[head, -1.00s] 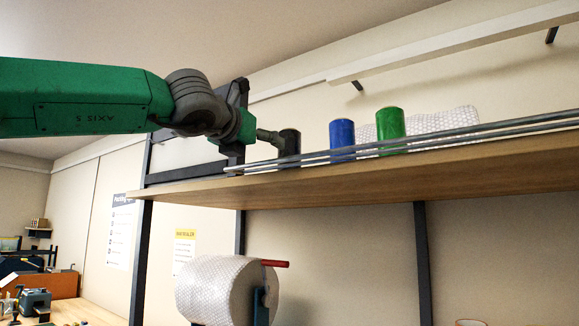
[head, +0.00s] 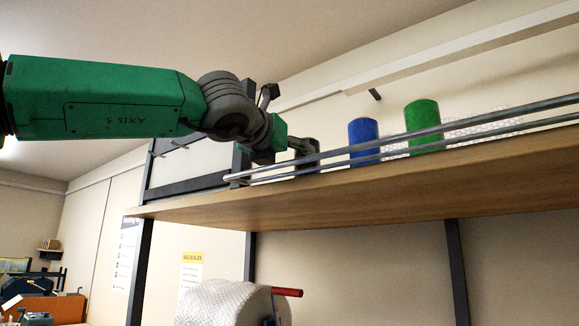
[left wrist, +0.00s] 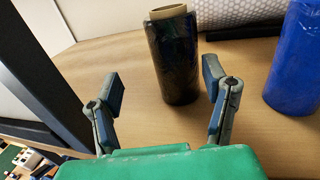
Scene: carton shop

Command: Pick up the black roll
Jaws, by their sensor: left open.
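The black roll (left wrist: 174,65) stands upright on the wooden shelf, with its tan core showing on top in the left wrist view. My left gripper (left wrist: 162,84) is open, its fingers spread on either side of the view. The roll stands ahead of the fingertips, within the gap and nearer the right-hand finger. I see no clear contact. My right gripper is in neither view.
A blue roll (head: 363,140) and a green roll (head: 422,124) stand to the right on the shelf (head: 400,190). Metal rails (head: 460,133) run along its front edge. Bubble wrap (head: 480,122) lies behind. A dark post (left wrist: 50,65) stands left of the gripper.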

